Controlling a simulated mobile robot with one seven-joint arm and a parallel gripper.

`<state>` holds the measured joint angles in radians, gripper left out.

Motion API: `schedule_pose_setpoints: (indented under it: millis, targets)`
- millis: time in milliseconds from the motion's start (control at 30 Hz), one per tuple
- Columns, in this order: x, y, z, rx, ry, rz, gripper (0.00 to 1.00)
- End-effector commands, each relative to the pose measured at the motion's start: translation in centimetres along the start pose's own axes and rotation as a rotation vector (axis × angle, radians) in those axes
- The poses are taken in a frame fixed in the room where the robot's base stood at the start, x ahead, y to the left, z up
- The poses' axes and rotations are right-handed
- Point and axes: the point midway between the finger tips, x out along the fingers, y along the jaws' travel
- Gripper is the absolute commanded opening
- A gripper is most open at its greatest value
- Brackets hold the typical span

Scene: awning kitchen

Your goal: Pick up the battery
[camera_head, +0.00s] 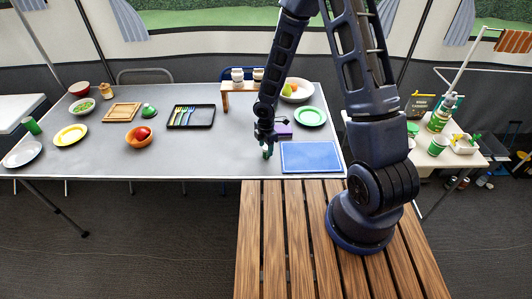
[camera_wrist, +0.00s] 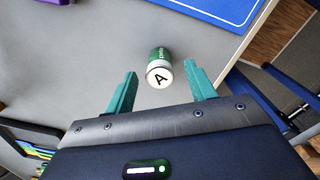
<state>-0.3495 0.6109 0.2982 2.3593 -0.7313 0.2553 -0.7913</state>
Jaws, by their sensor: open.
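The battery (camera_wrist: 160,66) is a small green cylinder with a white end marked with a black "A". In the wrist view it lies or stands on the grey table, ahead of and between the two teal fingers. My gripper (camera_wrist: 161,92) is open and empty, with the fingers apart on either side of the battery's near end. In the head view my gripper (camera_head: 268,152) is low over the front part of the table, just left of the blue mat. The battery is too small or hidden to make out there.
A blue mat (camera_head: 310,156) lies to the right of my gripper, with a purple object (camera_head: 283,130) behind it. The table's front edge is close.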

Motion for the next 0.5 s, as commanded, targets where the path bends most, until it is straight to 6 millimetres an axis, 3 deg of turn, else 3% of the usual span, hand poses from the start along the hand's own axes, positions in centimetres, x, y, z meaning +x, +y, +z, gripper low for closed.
schedule_pose_setpoints:
  millis: [200,500]
  targets:
    - [1.9,0.0,-0.1,-0.001,0.0,0.0,0.55]
    - [2.4,0.0,0.0,0.001,0.0,0.0,0.55]
